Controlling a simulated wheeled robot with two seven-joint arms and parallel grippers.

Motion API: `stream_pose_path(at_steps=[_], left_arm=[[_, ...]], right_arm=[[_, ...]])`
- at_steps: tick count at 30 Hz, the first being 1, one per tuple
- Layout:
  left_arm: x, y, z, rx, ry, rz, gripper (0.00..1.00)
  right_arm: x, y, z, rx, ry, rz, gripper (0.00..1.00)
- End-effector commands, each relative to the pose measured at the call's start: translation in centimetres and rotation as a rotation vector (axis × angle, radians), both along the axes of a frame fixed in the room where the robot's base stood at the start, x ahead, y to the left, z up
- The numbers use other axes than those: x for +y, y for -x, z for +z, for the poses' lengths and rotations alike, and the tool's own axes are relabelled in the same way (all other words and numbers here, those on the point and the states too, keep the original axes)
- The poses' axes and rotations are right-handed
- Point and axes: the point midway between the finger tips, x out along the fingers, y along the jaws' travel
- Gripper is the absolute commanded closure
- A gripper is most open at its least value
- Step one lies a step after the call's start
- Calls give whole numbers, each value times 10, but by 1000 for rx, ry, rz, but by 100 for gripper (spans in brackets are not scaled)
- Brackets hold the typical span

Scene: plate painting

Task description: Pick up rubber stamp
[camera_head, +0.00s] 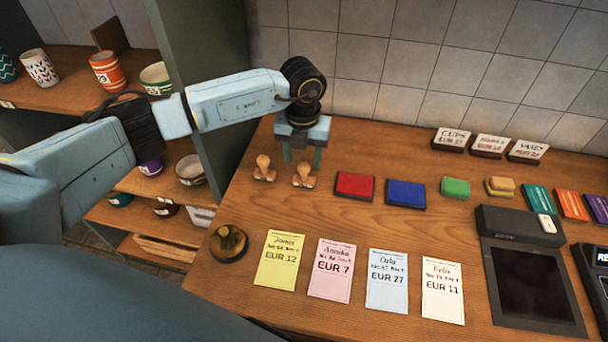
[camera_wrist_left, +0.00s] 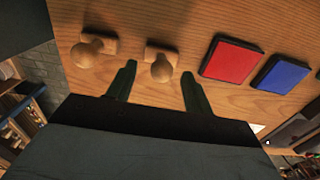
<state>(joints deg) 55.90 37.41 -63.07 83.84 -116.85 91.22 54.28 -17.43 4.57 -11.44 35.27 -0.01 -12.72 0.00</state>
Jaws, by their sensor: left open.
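Two rubber stamps with rounded wooden handles stand upright on the wooden counter: a left stamp (camera_head: 263,169) and a right stamp (camera_head: 303,176). My left gripper (camera_head: 304,158) is open and points down just above and behind the right stamp. In the left wrist view, the right stamp's knob (camera_wrist_left: 161,70) lies between and a little beyond the two green fingertips (camera_wrist_left: 158,72), and I see no contact. The left stamp (camera_wrist_left: 92,52) is outside the fingers, to the left. My right gripper is not in view.
A red ink pad (camera_head: 355,186) and a blue ink pad (camera_head: 406,194) lie to the right of the stamps. Several paper cards, such as the yellow one (camera_head: 280,258), lie in front. A round dark-and-brass object (camera_head: 229,243) sits near the counter's left edge. A tiled wall is behind.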

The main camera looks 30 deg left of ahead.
Motion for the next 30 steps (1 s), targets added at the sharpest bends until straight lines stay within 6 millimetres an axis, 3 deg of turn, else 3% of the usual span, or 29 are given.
stream_pose_path(at_steps=[3,9,18,28,30], left_arm=[[-3,4,-18,6,0,-1,48],[-5,4,-44,4,1,0,48],[-4,4,-48,3,0,-1,50],[-4,4,-47,2,1,-1,93],[-4,4,-47,2,1,-1,95]], right_arm=[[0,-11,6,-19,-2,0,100],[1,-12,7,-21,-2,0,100],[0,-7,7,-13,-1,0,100],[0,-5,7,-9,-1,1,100],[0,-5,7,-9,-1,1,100]])
